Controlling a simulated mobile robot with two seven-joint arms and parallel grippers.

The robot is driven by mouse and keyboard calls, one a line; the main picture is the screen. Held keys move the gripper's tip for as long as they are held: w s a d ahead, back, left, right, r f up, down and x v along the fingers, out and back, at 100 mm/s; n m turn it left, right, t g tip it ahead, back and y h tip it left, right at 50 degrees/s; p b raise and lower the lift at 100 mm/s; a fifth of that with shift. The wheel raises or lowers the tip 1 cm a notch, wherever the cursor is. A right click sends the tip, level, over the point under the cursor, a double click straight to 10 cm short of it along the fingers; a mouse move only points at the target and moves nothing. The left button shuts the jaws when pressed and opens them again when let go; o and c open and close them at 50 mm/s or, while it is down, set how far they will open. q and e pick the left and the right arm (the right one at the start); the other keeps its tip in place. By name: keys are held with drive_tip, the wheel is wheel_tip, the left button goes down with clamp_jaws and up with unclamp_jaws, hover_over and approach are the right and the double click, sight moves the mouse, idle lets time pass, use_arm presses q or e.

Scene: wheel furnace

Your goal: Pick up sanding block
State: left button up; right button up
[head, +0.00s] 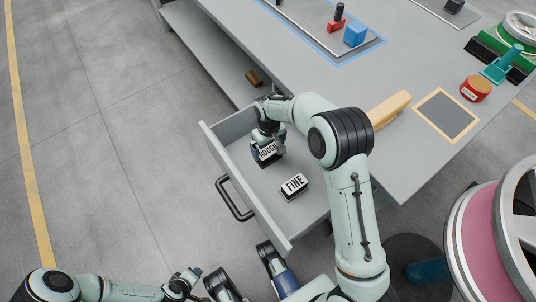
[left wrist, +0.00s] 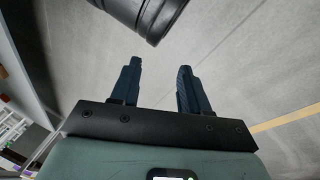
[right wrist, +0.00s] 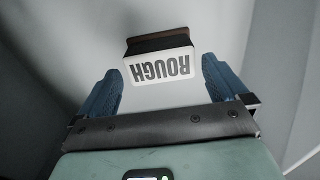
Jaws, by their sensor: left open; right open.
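Two sanding blocks lie in the open drawer (head: 256,205). The block labelled ROUGH (head: 267,151) is in the drawer's back part, partly hidden by my right gripper (head: 262,146). In the right wrist view the ROUGH block (right wrist: 158,62) has a white labelled face and a dark brown body. It sits ahead of and between the open fingers of my right gripper (right wrist: 160,88), with gaps at both sides. The block labelled FINE (head: 294,187) lies nearer the drawer's front right. My left gripper (left wrist: 158,88) is open and empty over the floor.
The drawer has a black handle (head: 234,199) and raised walls around the blocks. The grey workbench (head: 290,75) stands behind it, with a brown block (head: 254,77) on its lower shelf. A large wheel (head: 490,230) stands at right. Floor at left is clear.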

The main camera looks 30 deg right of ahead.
sight(268, 150)
wheel_tip(268, 150, down, 3)
drive_tip(key=shift+r+b, duration=0.2)
drive_tip(key=shift+b, duration=0.25)
wheel_tip(268, 150, down, 2)
drive_tip(key=shift+f+b, duration=0.2)
drive_tip(key=shift+b, duration=0.1)
drive_tip(key=shift+r, duration=0.1)
drive_tip(key=c, duration=0.8)
drive_tip(key=shift+o, duration=0.2)
drive_tip(key=shift+w+r, duration=0.1)
drive_tip(key=shift+r, duration=0.4)
wheel_tip(268, 150, up, 4)
drive_tip(key=shift+f+p, duration=0.2)
drive_tip(key=shift+p, duration=0.5)
use_arm(q)
drive_tip(key=s+d+r+g+p, duration=0.1)
drive_tip(key=s+d+r+p, duration=0.1)
drive_tip(key=s, duration=0.3)
drive_tip(key=shift+d+r+g+h+p, duration=0.35)
drive_tip(key=shift+r+g+h+p, duration=0.05)
drive_tip(key=shift+r+p, duration=0.45)
use_arm(e)
wheel_tip(268, 150, up, 15)
drive_tip(key=shift+r, duration=0.2)
